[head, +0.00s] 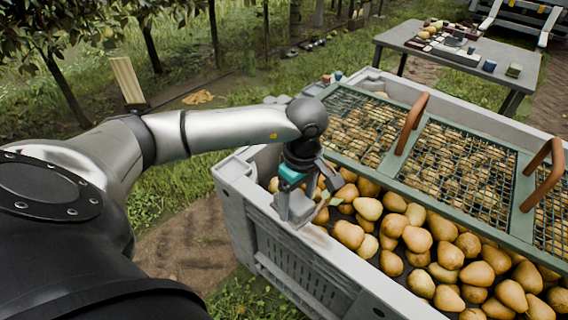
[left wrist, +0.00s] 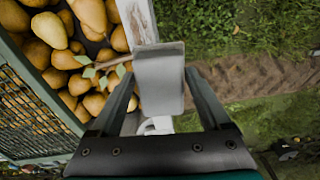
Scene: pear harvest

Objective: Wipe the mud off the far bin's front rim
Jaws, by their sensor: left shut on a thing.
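The grey bin (head: 262,235) full of pears is the only bin I see, and its near-left rim (head: 345,262) runs diagonally. A faint brownish smear (head: 318,236) shows on that rim, and brown marks show on the rim in the left wrist view (left wrist: 141,22). My left gripper (head: 297,203) points down over the rim and is shut on a grey flat pad (left wrist: 158,78). The pad lies over the rim in the left wrist view; whether it touches cannot be told. It hides part of the rim. My right gripper is not in view.
Pears (head: 415,240) fill the bin beside the gripper, with a leafy twig (left wrist: 100,74) among them. A green mesh frame (head: 400,180) with brown handles (head: 411,123) covers the bin's far part. A table (head: 395,40) with small items stands behind. Grass and a dirt track lie left.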

